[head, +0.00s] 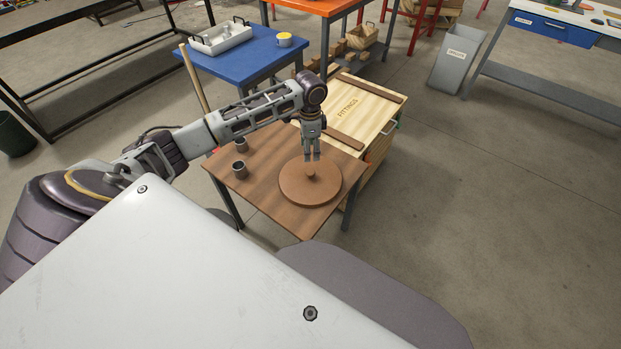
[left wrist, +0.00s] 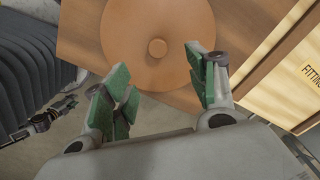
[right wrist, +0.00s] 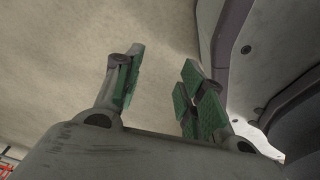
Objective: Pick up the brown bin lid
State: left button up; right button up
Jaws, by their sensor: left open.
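The brown bin lid (head: 300,189) is a round disc with a small knob in its middle. It lies flat on a small brown table (head: 262,192). My left gripper (head: 312,158) points down just above the lid's knob, a little behind it in the head view. In the left wrist view the lid (left wrist: 130,30) and its knob lie beyond the fingertips, and the open left gripper (left wrist: 160,72) has nothing between its green pads. My right gripper (right wrist: 158,75) shows only in its own wrist view, open and empty over bare floor.
Two dark grey cups (head: 240,145) stand on the table's left side. A wooden fittings crate (head: 372,107) stands close behind and right of the table. A blue table (head: 250,52) with a white tray (head: 220,38) stands farther back.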

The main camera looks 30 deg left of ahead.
pick_arm(q)
jog(key=b, duration=0.1)
send_over(310, 171)
notch_tip(310, 171, down, 7)
jog(key=shift+f, duration=0.4)
pick_arm(e)
jog(key=shift+w+a+r, duration=0.3)
jog(key=shift+w+a, duration=0.45)
jog(key=shift+a, duration=0.1)
